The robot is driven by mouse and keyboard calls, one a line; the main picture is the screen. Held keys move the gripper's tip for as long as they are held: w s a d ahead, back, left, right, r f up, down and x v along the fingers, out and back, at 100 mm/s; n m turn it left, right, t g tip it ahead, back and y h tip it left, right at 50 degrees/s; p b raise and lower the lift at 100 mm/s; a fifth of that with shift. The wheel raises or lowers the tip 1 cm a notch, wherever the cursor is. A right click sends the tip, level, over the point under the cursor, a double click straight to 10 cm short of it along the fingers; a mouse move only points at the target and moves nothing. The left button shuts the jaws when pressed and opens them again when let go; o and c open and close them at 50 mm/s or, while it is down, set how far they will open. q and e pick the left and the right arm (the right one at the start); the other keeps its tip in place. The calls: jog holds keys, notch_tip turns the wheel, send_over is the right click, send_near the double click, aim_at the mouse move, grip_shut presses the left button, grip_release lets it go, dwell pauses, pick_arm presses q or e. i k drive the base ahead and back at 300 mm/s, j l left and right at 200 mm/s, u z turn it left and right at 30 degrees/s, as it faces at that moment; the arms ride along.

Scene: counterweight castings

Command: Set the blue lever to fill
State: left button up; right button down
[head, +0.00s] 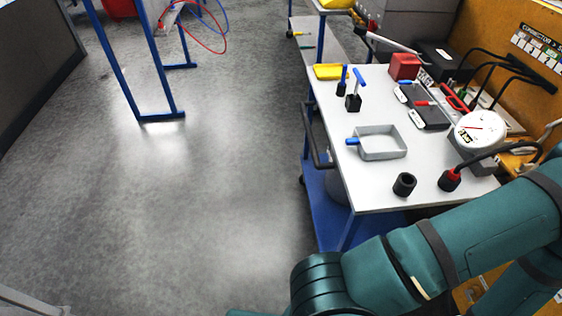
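Two small dark blocks with blue handles stand near the left edge of the white bench top. The front one (353,103) has a thin upright stem with a blue crossbar (360,77) on top. Just behind it, a smaller dark block (341,90) carries an upright blue handle (344,75). I cannot tell which of these is the blue lever, and no fill marking is readable. Neither of my grippers is in view. One of my green arms crosses the lower right, well in front of these blocks.
The white bench (320,98) also holds a grey tray (382,155) with a blue handle, a dark ring (404,184), a round dial gauge (478,130), a red block (404,67) and a yellow tray (328,71). Open grey floor (210,180) lies left of the bench.

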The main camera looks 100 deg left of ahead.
aim_at(409, 82)
jog(key=u, duration=2.95)
jog(key=i+j+z, duration=0.15)
jog(key=j, duration=0.3)
jog(key=i+j+z, duration=0.1)
jog(key=j, duration=0.35)
jog(key=i+j+z, duration=0.15)
jog(key=j, duration=0.35)
jog(key=i+j+z, duration=0.15)
jog(key=j, duration=0.35)
jog(key=i+j+z, duration=0.1)
jog(key=j, duration=0.4)
jog(key=i+j+z, duration=0.15)
jog(key=j, duration=0.4)
